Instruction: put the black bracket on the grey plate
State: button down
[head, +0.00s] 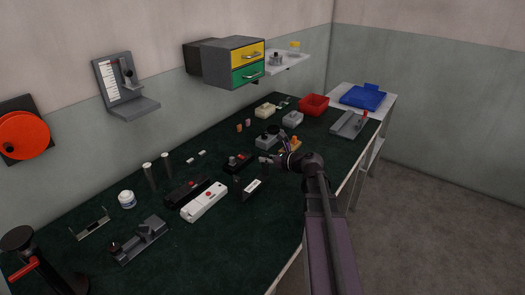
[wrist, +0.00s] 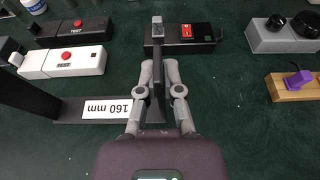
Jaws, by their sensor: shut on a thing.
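The black bracket (wrist: 70,108) is a U shape with two uprights and a white "160 mm" label on its base. My gripper (wrist: 158,70) is shut on its right upright in the wrist view; the other upright stands clear at the left. In the head view the bracket (head: 244,194) is at mid-bench below my gripper (head: 267,160). I cannot tell whether its base touches the bench. A flat grey plate (head: 345,125) with a red-topped part at one end lies at the bench's far right, well away from the bracket.
A black box with a red switch (wrist: 180,42) stands just beyond my gripper. White (wrist: 75,62) and black test units lie left, a grey housing (wrist: 270,38) and wooden block (wrist: 290,92) right. A red bin (head: 314,104) and blue tray (head: 368,97) are farther back.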

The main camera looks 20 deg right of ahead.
jog(key=shift+s+a+r, duration=0.1)
jog(key=shift+s+a, duration=0.05)
jog(key=shift+s, duration=0.55)
jog(key=shift+s+a+r, duration=0.1)
jog(key=shift+s, duration=0.6)
jog(key=shift+r, duration=0.1)
notch_tip(320, 180, up, 6)
jog(key=p, duration=0.7)
jog(key=shift+r, duration=0.2)
